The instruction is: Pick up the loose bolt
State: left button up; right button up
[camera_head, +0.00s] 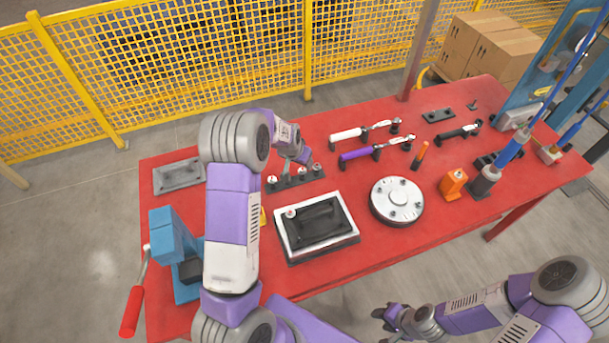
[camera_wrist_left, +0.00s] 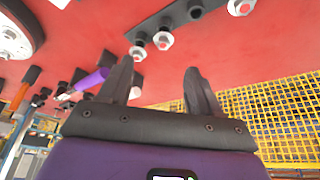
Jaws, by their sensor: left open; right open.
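Several silver bolts (camera_head: 302,171) stand in a dark rack (camera_head: 290,182) on the red table; they also show at the top of the left wrist view (camera_wrist_left: 163,41). Another silver bolt (camera_head: 291,213) sits at a corner of a white-framed black plate (camera_head: 345,212). I cannot tell which bolt is the loose one. My left gripper (camera_head: 305,155) is just behind the rack, partly hidden by its wrist. In the left wrist view its fingers (camera_wrist_left: 160,80) are apart with nothing between them. My right gripper (camera_head: 385,318) is open and empty, off the table's front edge.
A round silver flange (camera_head: 397,201) lies right of the plate. Purple (camera_head: 372,152) and white (camera_head: 350,134) handled tools lie behind. A blue vise (camera_head: 172,245) with a red handle is at the left. An orange block (camera_head: 453,184) stands at the right. Yellow fencing (camera_head: 200,60) is behind.

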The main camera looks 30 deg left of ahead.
aim_at(302, 169)
pick_arm(q)
jog(key=x, duration=0.3)
jog(key=b+x, duration=0.1)
jog(key=x, duration=0.2)
jog(key=b+x, duration=0.1)
jog(key=x, duration=0.3)
jog(key=shift+s+a+f, duration=0.1)
jog(key=shift+s+a, duration=0.05)
jog(key=shift+s, duration=0.25)
jog(key=c, duration=1.1)
pick_arm(e)
notch_tip(302, 169, down, 3)
jog(key=shift+w+r, duration=0.1)
